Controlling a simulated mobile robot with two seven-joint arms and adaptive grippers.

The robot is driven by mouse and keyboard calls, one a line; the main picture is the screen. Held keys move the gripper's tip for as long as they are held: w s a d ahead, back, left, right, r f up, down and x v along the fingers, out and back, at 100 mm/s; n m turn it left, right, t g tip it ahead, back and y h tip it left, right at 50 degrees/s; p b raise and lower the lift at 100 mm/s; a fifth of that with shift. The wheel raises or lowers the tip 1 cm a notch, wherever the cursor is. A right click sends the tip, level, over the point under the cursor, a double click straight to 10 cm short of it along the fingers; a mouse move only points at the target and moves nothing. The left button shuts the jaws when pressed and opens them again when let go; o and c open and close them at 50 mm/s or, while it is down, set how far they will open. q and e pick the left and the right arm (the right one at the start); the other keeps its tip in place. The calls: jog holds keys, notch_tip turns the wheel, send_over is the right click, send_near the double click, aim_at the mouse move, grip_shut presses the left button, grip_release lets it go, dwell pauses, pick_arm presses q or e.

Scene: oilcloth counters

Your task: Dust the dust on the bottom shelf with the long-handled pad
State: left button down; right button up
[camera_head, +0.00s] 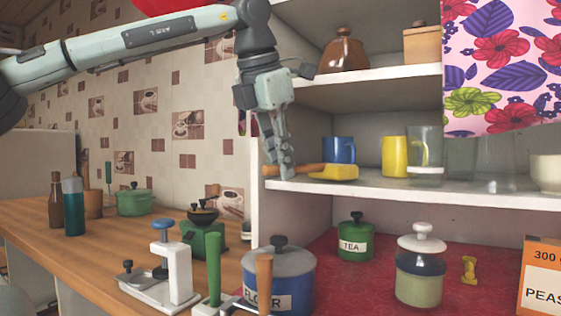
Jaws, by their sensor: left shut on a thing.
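My left gripper (285,174) reaches down from the upper left at the left edge of the shelves. It is shut on the wooden handle of a tool with a yellow head, the long-handled pad (340,172). The pad is held roughly level, in front of the middle shelf (450,190); I cannot tell whether it touches the board. The bottom shelf (385,270) has a mottled red covering, below the pad. I cannot make out distinct dust on it.
The bottom shelf holds a green TEA canister (355,240), a glass jar (420,275), a small yellow figure (469,270) and a PEAS box (543,280). A blue mug (338,150) and yellow cup (394,155) stand behind the pad. A FLOUR pot (290,272) stands at front left.

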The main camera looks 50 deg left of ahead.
pick_arm(q)
jog(key=shift+f, duration=0.25)
jog(key=shift+w+d, duration=0.9)
jog(key=shift+d, duration=1.95)
jog(key=shift+s+a, duration=0.3)
jog(key=shift+a, duration=0.65)
jog(key=shift+s+a, duration=0.3)
jog(key=shift+a, duration=0.65)
jog(key=shift+s+a, duration=0.3)
jog(key=shift+a, duration=0.65)
jog(key=d, duration=0.2)
jog(key=w+d, duration=0.1)
jog(key=d, duration=0.2)
jog(key=shift+w+d+f, duration=0.15)
jog(key=shift+w+d, duration=0.2)
jog(key=shift+w, duration=0.05)
